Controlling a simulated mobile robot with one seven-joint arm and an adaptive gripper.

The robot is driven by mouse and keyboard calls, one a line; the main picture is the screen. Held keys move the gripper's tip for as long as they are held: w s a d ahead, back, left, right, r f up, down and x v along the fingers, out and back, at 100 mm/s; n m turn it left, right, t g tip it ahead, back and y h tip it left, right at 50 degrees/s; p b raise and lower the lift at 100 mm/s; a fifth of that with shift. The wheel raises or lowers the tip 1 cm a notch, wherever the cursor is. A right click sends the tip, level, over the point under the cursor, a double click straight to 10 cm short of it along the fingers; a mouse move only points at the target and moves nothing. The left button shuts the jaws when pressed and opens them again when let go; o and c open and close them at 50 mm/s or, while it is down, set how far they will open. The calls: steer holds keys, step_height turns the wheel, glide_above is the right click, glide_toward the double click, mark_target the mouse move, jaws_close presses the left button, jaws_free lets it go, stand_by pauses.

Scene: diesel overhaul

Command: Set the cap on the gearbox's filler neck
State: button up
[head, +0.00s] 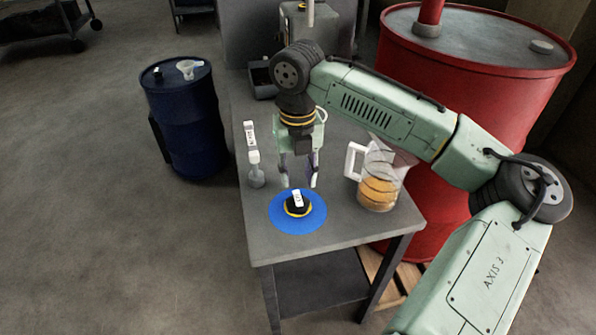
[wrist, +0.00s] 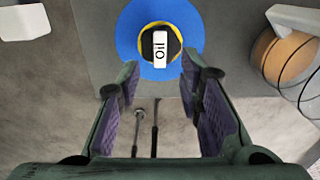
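The cap (head: 291,209) is black with a yellow rim and a white grip marked OIL. It lies on a round blue mat (head: 280,222) near the front of the grey table, and shows in the wrist view (wrist: 160,48) just beyond my fingertips. My gripper (head: 300,181) hangs above the cap with its fingers wide apart. It is open and empty in the wrist view (wrist: 160,78). A pale green-grey housing (head: 325,38) stands at the back, partly hidden by my arm; it may be the gearbox.
A dark tray (head: 265,91) is at the table's back. A blue drum (head: 187,120) stands left, a red drum (head: 480,115) right.

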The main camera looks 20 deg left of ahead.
mark_target(298, 199)
step_height(298, 199, down, 4)
steer(key=b, duration=0.3)
steer(key=shift+r, duration=0.2)
steer(key=shift+f+b, duration=0.55)
steer(key=shift+f, duration=0.85)
jaws_close()
steer(key=shift+s, duration=0.1)
